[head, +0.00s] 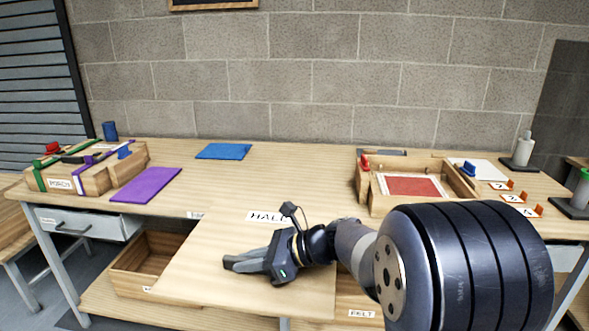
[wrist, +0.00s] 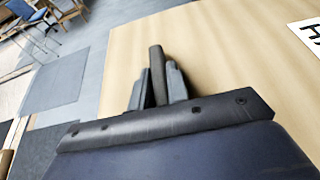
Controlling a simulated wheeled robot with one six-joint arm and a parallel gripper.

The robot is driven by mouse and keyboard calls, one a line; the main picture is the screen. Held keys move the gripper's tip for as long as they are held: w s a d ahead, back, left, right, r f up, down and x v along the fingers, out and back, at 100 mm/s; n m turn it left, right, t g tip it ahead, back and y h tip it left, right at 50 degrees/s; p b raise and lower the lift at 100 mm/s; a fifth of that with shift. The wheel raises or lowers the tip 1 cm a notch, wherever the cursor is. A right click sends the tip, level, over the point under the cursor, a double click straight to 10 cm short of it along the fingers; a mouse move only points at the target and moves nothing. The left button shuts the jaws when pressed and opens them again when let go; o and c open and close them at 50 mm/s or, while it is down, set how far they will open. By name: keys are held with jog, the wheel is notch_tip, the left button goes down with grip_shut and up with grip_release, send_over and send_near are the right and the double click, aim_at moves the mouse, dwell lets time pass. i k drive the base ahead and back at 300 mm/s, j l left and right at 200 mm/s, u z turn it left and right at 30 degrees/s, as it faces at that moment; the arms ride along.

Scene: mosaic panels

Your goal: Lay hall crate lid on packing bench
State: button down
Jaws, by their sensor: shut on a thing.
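The hall crate lid (head: 210,285) is a large flat pale-wood panel with a "HALL" label (head: 265,216) near its far edge. In the head view it covers part of the packing bench's (head: 290,170) front edge and the space below; the gap between lid and bench cannot be judged. My gripper (head: 232,263) is over the lid. In the wrist view my gripper (wrist: 158,92) is shut on the lid's dark upright handle (wrist: 157,70), with the lid (wrist: 225,55) spread beneath and floor beyond its left edge.
A strapped "PORCH" crate (head: 60,184) stands at the bench's left, by a purple sheet (head: 146,184) and a blue sheet (head: 223,151). An open wooden crate (head: 398,205) with a red panel stands at right, near numbered cards (head: 507,198). The bench's middle is clear.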

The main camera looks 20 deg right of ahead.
aim_at(288, 188)
jog(key=i+l, duration=0.3)
jog(key=i, duration=0.2)
jog(key=i+l, duration=0.3)
jog(key=i, duration=0.2)
jog(key=i+l, duration=0.35)
jog(key=i, duration=0.15)
